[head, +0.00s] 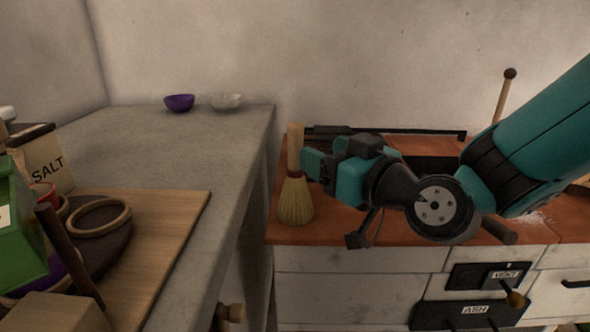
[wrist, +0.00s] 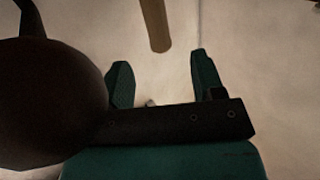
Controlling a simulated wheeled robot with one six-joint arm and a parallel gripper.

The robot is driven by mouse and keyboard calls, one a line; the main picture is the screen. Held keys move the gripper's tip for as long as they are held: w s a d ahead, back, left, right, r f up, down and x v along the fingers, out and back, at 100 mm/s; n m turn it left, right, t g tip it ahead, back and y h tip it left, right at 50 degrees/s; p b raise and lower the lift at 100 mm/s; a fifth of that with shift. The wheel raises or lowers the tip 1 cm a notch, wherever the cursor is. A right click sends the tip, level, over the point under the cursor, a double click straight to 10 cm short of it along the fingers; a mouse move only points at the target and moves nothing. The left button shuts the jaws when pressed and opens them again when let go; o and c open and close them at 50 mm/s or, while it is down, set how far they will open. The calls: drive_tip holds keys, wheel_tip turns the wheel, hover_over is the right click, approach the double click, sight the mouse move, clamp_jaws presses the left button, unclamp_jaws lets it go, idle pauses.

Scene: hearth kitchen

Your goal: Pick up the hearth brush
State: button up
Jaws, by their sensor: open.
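The hearth brush (head: 295,200) stands upright on the terracotta hearth top in the head view, with straw bristles down and a pale wooden handle up. My gripper (head: 309,163) is just right of its handle in that view, pointing left. In the wrist view the brush handle (wrist: 155,26) shows at the top, beyond and between the fingertips. My gripper (wrist: 160,62) is open there, with nothing between its fingers. Contact with the handle cannot be made out in the head view.
A grey counter (head: 180,150) stands left of the hearth top (head: 340,230), holding a wooden board (head: 165,215), a salt bag (head: 47,163), a purple bowl (head: 179,102) and a pale bowl (head: 226,102). A dark metal bar (head: 430,133) lies along the back of the hearth.

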sight(289, 133)
drive_tip(key=p+x, duration=0.1)
drive_tip(key=x, duration=0.4)
drive_tip(key=shift+p, duration=0.4)
drive_tip(key=shift+r+p+x, duration=0.15)
drive_tip(key=shift+p+x, duration=0.3)
drive_tip(key=shift+x, duration=0.9)
drive_tip(key=shift+r+p+x, duration=0.1)
drive_tip(key=shift+p+x, duration=0.35)
drive_tip(key=shift+x, duration=0.9)
drive_tip(key=shift+d, duration=0.15)
drive_tip(key=c, duration=1)
